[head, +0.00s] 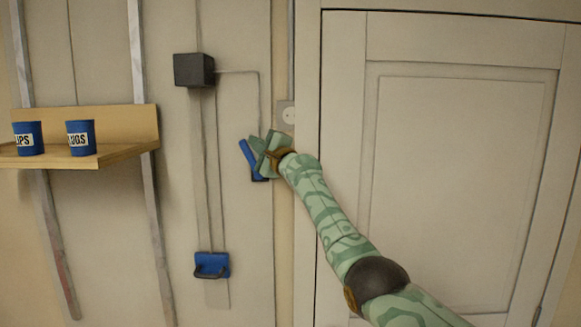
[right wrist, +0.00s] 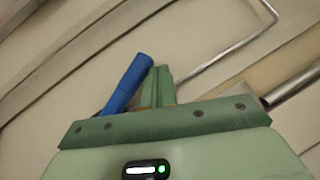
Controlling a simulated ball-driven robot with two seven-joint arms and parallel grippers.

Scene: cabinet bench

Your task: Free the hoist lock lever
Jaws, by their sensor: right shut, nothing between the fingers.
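The blue lock lever (head: 249,155) is on the wall panel left of the cabinet door and tilts up to the left. A dark piece shows at its lower end. In the right wrist view the lever (right wrist: 128,85) is a blue bar just left of my fingers. My right gripper (head: 260,148) is at the lever's right side, its fingers (right wrist: 157,85) shut with nothing between them. I cannot tell whether they touch the lever. The gripper hides part of the lever's surroundings. My left gripper is not in view.
A black box (head: 194,70) on the wall has lines running down to a blue block with a handle (head: 211,264). A wooden shelf (head: 120,158) with two blue cups (head: 81,138) is at left. A socket (head: 284,113) and a closed cabinet door (head: 450,150) are at right.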

